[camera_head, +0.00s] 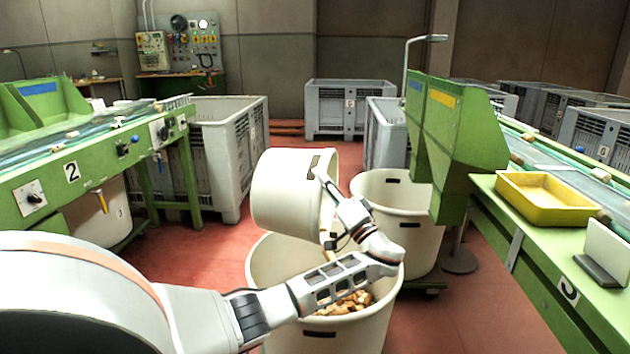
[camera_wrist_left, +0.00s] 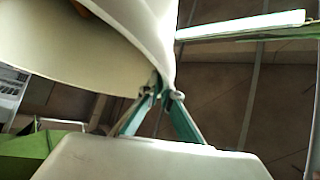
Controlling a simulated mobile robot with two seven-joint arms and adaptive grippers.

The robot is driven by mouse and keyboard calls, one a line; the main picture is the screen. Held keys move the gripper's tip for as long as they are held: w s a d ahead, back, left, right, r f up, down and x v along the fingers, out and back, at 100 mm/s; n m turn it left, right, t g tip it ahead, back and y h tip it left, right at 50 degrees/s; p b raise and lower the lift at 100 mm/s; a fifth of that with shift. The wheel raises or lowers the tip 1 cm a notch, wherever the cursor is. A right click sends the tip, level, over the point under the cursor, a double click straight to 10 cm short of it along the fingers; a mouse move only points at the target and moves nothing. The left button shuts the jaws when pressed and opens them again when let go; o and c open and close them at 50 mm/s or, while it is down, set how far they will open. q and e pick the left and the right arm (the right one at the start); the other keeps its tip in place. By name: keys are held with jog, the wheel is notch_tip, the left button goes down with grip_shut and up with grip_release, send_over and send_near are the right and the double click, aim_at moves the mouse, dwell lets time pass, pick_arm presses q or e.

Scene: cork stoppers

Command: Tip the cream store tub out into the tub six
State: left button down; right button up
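A cream tub (camera_head: 280,190), apparently the store tub, hangs tilted in the air. My left gripper (camera_head: 320,172) is shut on its rim at the right side. In the left wrist view the teal fingers of the left gripper (camera_wrist_left: 165,98) meet at the wall of the cream tub (camera_wrist_left: 60,55). A second cream tub (camera_head: 345,335) stands upright on the floor below the tilted one, with brown cork pieces (camera_head: 345,304) inside. No number shows on it, so I cannot tell if it is tub six. The tilted tub's inside is mostly hidden. My right gripper is out of view.
Another cream tub (camera_head: 412,232) stands close behind on a low dolly. A green bench with a yellow tray (camera_head: 545,198) is at the right. Grey crates (camera_head: 350,108) stand behind. Red floor is free between them.

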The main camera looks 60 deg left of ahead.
pick_arm(q)
jog(key=w+d+m+t+y+b, duration=0.1)
jog(key=w+d+m+t+y, duration=0.1)
jog(key=w+d+m, duration=0.3)
jog(key=shift+r+t+y+b, duration=0.3)
jog(key=shift+r+t+b, duration=0.05)
jog(key=shift+t, duration=0.55)
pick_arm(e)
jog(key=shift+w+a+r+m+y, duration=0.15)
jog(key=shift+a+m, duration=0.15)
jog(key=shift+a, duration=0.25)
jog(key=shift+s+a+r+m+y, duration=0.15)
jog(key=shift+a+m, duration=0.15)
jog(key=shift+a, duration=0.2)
pick_arm(q)
jog(key=shift+d, duration=0.1)
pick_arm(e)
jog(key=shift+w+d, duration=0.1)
